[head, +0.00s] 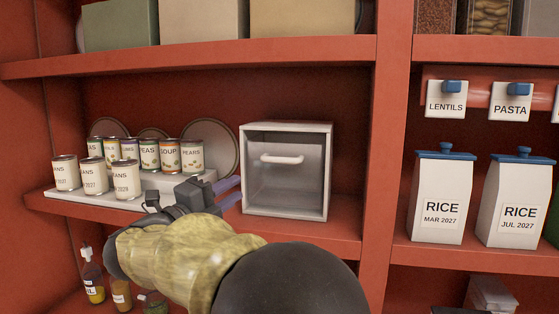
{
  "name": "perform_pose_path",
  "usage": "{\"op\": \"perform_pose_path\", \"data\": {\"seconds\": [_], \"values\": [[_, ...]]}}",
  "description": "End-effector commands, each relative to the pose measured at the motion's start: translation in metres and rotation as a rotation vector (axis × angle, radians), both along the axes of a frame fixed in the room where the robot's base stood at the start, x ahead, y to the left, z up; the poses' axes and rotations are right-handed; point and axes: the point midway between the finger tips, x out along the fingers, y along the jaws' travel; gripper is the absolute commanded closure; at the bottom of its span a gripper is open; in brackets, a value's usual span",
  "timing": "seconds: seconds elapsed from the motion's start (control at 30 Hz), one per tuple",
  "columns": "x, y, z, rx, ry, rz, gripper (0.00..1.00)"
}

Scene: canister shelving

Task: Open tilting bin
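The tilting bin (328,172) is a white-framed box with a grey see-through front and a white bar handle (282,159). It stands on the middle shelf, and its front looks upright and closed. My gripper (236,190) is just left of the bin's front, lower than the handle and apart from it. Its two purplish fingers point right towards the bin with a small gap between them, and nothing shows in the gap. My arm covers part of the shelf edge below the bin.
Several labelled cans (123,178) stand on a white stepped riser (88,203) left of my gripper, with round plates behind. Red shelf boards run above and below. A red upright (388,150) parts the bin from white rice canisters (438,198) on the right. Bottles (92,275) stand below.

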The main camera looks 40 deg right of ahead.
Motion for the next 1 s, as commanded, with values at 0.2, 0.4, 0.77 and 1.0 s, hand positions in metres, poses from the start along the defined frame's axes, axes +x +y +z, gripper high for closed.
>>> {"op": "perform_pose_path", "data": {"seconds": [0.2, 0.4, 0.77, 1.0], "values": [[0.009, -0.029, 0.009, -0.001, 0.003, -0.005, 0.77], [0.021, -0.062, 0.016, -0.001, 0.002, -0.004, 0.77], [0.041, -0.121, 0.028, -0.001, 0.003, -0.004, 0.77], [0.051, -0.151, 0.032, -0.001, 0.002, -0.001, 0.77]]}}
